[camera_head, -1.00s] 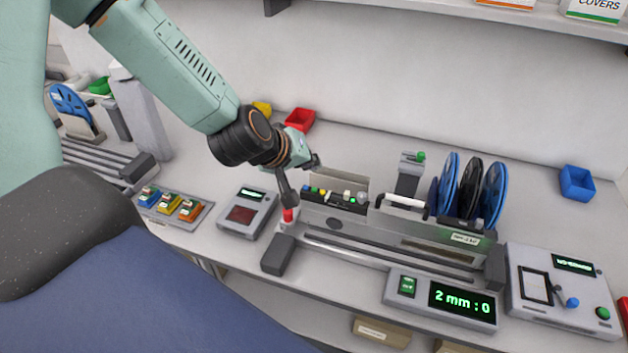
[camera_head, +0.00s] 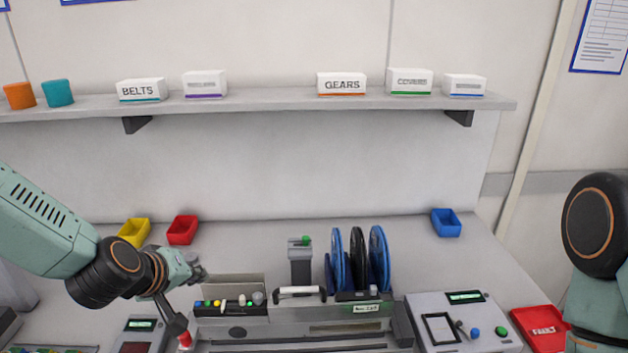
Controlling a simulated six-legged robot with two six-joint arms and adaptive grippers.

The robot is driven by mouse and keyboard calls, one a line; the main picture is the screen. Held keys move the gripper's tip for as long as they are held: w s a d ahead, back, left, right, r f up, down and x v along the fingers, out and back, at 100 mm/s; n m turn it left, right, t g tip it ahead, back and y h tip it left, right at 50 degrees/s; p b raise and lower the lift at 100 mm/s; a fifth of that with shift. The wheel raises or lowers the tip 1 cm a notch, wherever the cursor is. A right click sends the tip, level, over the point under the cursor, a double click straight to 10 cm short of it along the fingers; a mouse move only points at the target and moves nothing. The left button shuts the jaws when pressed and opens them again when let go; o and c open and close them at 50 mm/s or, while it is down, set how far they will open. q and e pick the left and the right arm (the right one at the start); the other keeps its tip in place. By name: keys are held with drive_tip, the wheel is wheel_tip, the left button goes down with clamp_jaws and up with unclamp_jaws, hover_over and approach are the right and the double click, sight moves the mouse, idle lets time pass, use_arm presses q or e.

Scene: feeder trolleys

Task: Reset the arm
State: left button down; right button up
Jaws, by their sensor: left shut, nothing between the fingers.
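My left gripper (camera_head: 178,325) points down at the left end of the grey feeder unit and is shut and empty. Its tips are just above or beside a small red part (camera_head: 185,340); I cannot tell whether they touch. A link of my right arm (camera_head: 597,225) shows at the right edge, but its gripper is out of view.
The feeder unit (camera_head: 330,315) carries blue and black reels (camera_head: 378,258). A control box (camera_head: 455,315) and a red tray (camera_head: 535,320) stand to its right. Yellow (camera_head: 134,232), red (camera_head: 182,229) and blue bins (camera_head: 446,222) stand behind. A shelf (camera_head: 290,103) with boxes runs above.

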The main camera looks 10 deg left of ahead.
use_arm(q)
drive_tip(key=s+d+f+m+g, duration=0.3)
drive_tip(key=s+f, duration=0.4)
drive_tip(key=s, duration=0.3)
drive_tip(key=s+d+f+m+g, duration=0.25)
drive_tip(key=s+f, duration=0.45)
drive_tip(key=s, duration=0.4)
drive_tip(key=s+d+f+m+g, duration=0.2)
drive_tip(key=s+d+f+g, duration=0.15)
drive_tip(key=s+f, duration=0.45)
wheel_tip(320, 180, down, 18)
drive_tip(key=s+b, duration=0.1)
drive_tip(key=b, duration=1.8)
drive_tip(key=shift+s+a+y+b, duration=0.3)
drive_tip(key=shift+s+a+y, duration=0.05)
drive_tip(key=shift+y, duration=0.05)
